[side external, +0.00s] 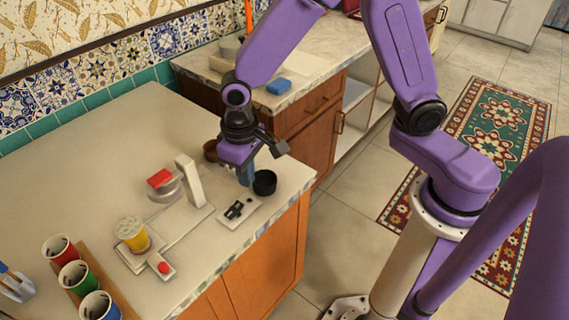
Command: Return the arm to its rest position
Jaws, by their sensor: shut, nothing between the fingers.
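My purple arm reaches over the counter (120,130), and my gripper (246,181) points down near the counter's right end. Its fingers are shut with nothing held. The fingertips are just left of a small black round pot (264,182) and above a pale plate with a black fitting (237,210). In this view I cannot tell how far the fingertips are above the surface or whether they touch anything.
A white stand with a red-topped part (160,179) is left of my gripper. A yellow container (133,235), a red button (163,267) and coloured cups (75,275) are farther left. A brown bowl (210,150) sits behind my gripper. A second counter holds a blue block (279,86).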

